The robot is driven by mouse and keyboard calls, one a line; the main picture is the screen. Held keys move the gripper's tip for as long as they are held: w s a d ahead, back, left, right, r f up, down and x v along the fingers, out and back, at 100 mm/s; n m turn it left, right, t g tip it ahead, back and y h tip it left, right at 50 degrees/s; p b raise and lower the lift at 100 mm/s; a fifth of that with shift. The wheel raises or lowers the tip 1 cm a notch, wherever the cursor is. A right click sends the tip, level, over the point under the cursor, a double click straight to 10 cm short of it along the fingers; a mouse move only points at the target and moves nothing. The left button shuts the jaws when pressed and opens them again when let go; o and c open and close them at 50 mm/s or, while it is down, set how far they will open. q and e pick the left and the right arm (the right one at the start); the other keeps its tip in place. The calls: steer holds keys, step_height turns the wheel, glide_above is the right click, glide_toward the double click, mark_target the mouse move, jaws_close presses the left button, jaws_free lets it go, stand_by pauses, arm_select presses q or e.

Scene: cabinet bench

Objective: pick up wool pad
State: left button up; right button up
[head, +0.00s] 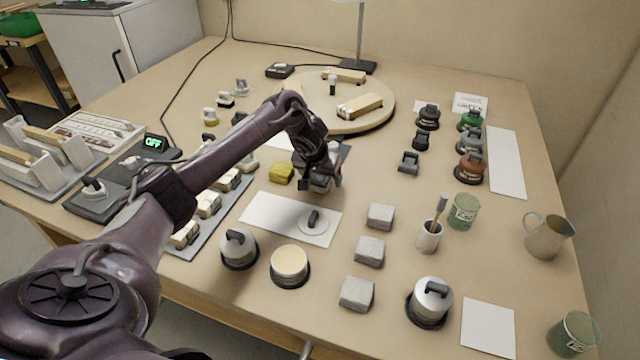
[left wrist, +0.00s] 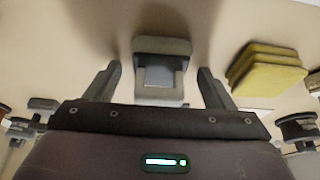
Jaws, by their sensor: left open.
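Three rough grey blocks, the likeliest wool pads, lie in a row right of the white sheet in the head view: a back one (head: 380,215), a middle one (head: 369,251) and a front one (head: 357,293). My left gripper (head: 320,184) is open, low over the table behind the sheet. In the left wrist view a grey block-like thing (left wrist: 161,50) shows between the open fingers, apart from both; I cannot tell what it is. A yellow folded stack (head: 281,173) lies beside the gripper, and shows right of the fingers in the wrist view (left wrist: 267,70). My right gripper is out of view.
Lidded pots (head: 239,249), a cream-topped tin (head: 290,264) and a brush cup (head: 429,237) stand nearby. A round board (head: 380,103) lies behind.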

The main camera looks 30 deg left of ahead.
arm_select(q)
steer(key=c, duration=1.1)
steer(key=shift+o, duration=0.2)
steer(key=shift+r, duration=0.15)
